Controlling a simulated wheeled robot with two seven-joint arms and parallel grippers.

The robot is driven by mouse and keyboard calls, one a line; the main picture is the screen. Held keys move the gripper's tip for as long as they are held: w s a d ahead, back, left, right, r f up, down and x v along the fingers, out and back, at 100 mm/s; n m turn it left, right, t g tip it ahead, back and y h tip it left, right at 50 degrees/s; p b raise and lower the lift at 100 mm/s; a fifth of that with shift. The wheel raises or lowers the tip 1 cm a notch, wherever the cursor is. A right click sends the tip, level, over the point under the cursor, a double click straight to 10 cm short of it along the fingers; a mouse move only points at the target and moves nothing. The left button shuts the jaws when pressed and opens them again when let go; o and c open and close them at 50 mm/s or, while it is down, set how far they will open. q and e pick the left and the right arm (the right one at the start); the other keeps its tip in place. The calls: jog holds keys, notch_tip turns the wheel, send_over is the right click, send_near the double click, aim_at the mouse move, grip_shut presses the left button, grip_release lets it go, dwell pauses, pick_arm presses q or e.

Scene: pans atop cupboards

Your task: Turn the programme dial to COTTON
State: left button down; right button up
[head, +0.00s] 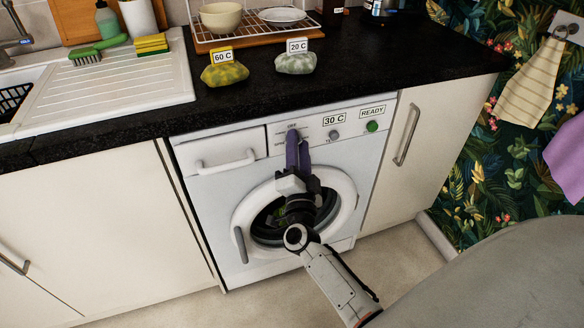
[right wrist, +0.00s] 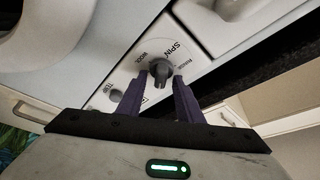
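The programme dial (right wrist: 161,70) is a dark grey knob on the washing machine's white front panel. The right wrist view shows SPIN and WOOL printed beside it, with smaller print at its right; I cannot read COTTON. My right gripper (right wrist: 159,80) has its two purple fingers apart, one on each side of the dial, with narrow gaps to it. In the head view the right gripper (head: 293,134) covers most of the dial, and OFF shows above it. My left gripper is not in view.
The washing machine (head: 208,215) also has a smaller temperature knob (head: 334,135), a 30 C sign (head: 334,119), a green button (head: 372,126) and a drawer handle (head: 226,162). Above, yellow-green (head: 224,74) and pale (head: 295,63) bundles sit on the black worktop (head: 420,65).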

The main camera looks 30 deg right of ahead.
jog(key=s+a+f+n+t+y+b, duration=0.2)
jog(key=s+f+n+t+y+b, duration=0.3)
jog(key=s+n, duration=0.75)
jog(key=s+a+f+n+g+y+p, duration=0.3)
jog(key=s+a+f+n+g+y, duration=0.1)
jog(key=a, duration=0.4)
jog(key=s+a+f+n+g+y+p, duration=0.3)
jog(key=s+a+f+g+y, duration=0.1)
jog(key=a, duration=0.5)
jog(key=shift+a+f+n+g+y+p, duration=0.2)
jog(key=shift+f+n+g+y+p, duration=0.15)
jog(key=shift+f+g+y, duration=0.55)
jog(key=shift+f, duration=0.15)
